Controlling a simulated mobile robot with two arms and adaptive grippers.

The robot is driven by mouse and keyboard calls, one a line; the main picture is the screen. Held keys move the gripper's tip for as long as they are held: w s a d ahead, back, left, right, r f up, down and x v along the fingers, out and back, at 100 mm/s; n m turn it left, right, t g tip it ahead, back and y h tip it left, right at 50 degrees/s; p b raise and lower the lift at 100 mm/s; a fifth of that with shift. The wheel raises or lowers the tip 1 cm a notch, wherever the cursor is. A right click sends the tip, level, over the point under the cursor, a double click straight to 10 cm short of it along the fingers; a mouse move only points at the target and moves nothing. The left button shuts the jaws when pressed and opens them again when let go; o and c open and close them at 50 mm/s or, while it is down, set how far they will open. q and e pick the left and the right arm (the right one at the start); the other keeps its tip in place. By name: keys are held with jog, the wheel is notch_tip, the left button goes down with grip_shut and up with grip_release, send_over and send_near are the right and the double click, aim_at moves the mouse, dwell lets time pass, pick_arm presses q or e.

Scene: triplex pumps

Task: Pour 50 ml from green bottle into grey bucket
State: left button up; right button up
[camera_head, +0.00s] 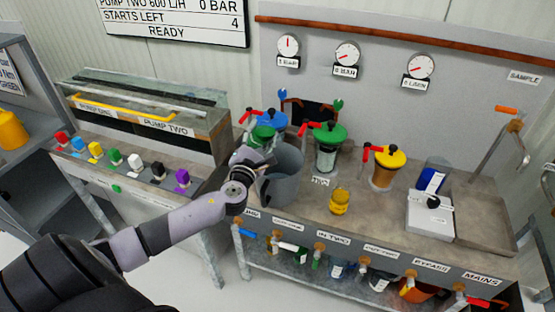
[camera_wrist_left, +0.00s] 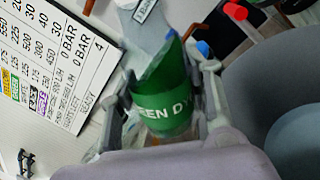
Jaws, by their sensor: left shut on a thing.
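The green bottle (camera_wrist_left: 163,95), with a white-lettered label, sits between the fingers of my left gripper (camera_wrist_left: 162,90) in the left wrist view. The gripper is shut on it, and the bottle looks tilted in that view. In the head view my left gripper (camera_head: 254,163) is at the left rim of the grey bucket (camera_head: 284,188), and the bottle is mostly hidden there. The bucket stands on the bench; its open mouth also shows at the right of the left wrist view (camera_wrist_left: 285,95). Its contents cannot be seen. My right gripper is not in view.
Green-lidded (camera_head: 328,135) and yellow-lidded (camera_head: 388,158) vessels stand right of the bucket. A yellow jar (camera_head: 340,201) stands near the front edge, and a white scale (camera_head: 430,215) farther right. Coloured valves line the bench front. A tank (camera_head: 150,110) is at left.

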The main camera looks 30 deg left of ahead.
pick_arm(q)
jog(key=shift+m, duration=0.3)
dwell(0.5)
jog(key=shift+s+a+f+m+t+h+b, duration=0.1)
jog(key=shift+f+m+h+b, duration=0.1)
jog(key=shift+m+b, duration=0.4)
jog(key=shift+w+a+f+m+t+h+b, duration=0.15)
jog(key=shift+f+m+b, duration=0.1)
jog(key=shift+m, duration=0.55)
jog(key=shift+s+a+f+m+t+h+b, duration=0.15)
jog(key=shift+m+b, duration=0.3)
jog(key=shift+m, duration=0.25)
dwell(3.4)
jog(key=shift+r+m, duration=0.35)
jog(key=shift+m, duration=0.35)
dwell(1.0)
